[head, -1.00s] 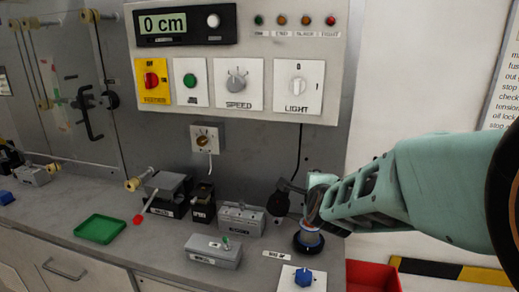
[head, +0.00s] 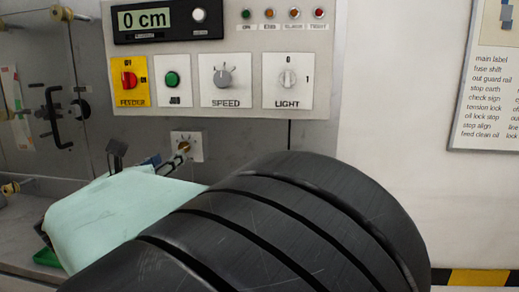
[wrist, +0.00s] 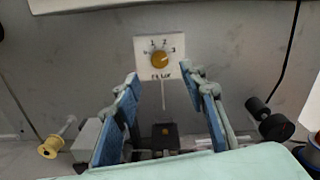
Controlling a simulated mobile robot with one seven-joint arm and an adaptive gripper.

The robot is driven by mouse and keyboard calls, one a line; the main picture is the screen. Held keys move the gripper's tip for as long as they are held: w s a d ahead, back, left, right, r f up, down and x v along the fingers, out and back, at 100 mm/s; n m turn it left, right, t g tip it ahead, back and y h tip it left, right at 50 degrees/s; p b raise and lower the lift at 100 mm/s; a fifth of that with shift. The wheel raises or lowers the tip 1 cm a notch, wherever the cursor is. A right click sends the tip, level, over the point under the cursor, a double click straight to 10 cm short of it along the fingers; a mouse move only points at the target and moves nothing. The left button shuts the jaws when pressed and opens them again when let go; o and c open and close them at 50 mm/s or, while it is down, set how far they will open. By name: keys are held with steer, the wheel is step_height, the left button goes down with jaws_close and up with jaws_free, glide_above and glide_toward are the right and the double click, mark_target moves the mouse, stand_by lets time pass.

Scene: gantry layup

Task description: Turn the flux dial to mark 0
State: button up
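The flux dial is a brass-yellow knob (wrist: 159,59) on a white square plate on the grey wall panel, with marks including 1, 2 and 3 around it. It also shows in the head view as a small knob (head: 184,147) below the jog button. I cannot tell for sure which mark its pointer is at. My gripper (wrist: 160,72) is open and empty. Its blue-padded fingers point at the panel, one to each side of the dial and apart from it. In the head view my arm hides most of the gripper (head: 146,160).
Above the dial are the feeder switch (head: 129,80), jog button (head: 172,79), speed knob (head: 223,77) and light switch (head: 287,78). A small dark box (wrist: 165,136) sits below the dial. A yellow spool (wrist: 51,147) is lower left.

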mark_target(182, 148)
steer(key=w, duration=0.8)
steer(key=shift+w+d, duration=0.15)
steer(key=shift+d, duration=0.15)
jaws_close()
